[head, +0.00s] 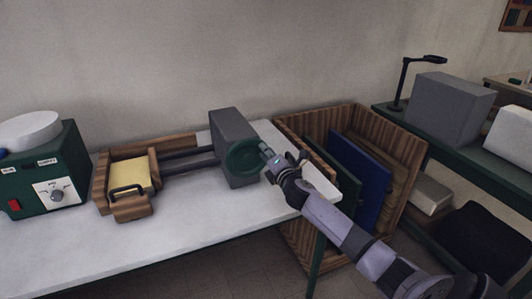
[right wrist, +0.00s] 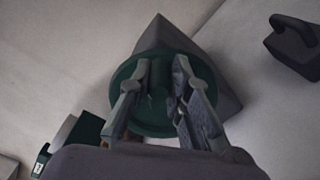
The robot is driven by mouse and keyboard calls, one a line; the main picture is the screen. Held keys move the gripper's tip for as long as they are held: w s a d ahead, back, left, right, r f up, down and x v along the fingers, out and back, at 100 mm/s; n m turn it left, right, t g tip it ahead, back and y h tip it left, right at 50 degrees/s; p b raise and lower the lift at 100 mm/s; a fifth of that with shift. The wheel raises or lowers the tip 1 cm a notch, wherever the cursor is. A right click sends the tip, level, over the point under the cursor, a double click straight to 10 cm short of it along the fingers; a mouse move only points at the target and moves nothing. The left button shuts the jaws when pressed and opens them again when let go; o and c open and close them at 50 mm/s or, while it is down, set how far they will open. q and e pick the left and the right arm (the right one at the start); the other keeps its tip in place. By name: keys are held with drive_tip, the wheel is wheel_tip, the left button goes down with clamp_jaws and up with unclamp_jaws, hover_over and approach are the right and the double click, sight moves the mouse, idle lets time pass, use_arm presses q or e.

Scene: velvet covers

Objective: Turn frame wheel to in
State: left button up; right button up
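A dark green frame wheel (head: 243,160) sits on the right side of a grey box (head: 233,130) on the white table. Two dark rails (head: 188,160) run left from the box to a wooden frame (head: 133,203) with a yellow block (head: 130,174) in it. My right gripper (head: 268,158) is at the wheel's right edge. In the right wrist view its two fingers (right wrist: 163,85) stand apart in front of the wheel (right wrist: 150,128), with the wheel's middle between them. I cannot tell whether they touch it. My left gripper is not in view.
A green machine (head: 55,190) with a dial and a red switch stands at the left. A wooden crate (head: 290,125) with upright panels stands right of the table, under my right arm. A green shelf with grey boxes (head: 450,105) is farther right.

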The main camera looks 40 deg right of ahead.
drive_tip(key=o, duration=0.4)
drive_tip(key=shift+d, duration=0.1)
drive_tip(key=shift+s, duration=0.1)
drive_tip(key=v, duration=1.2)
drive_tip(key=shift+f, duration=0.2)
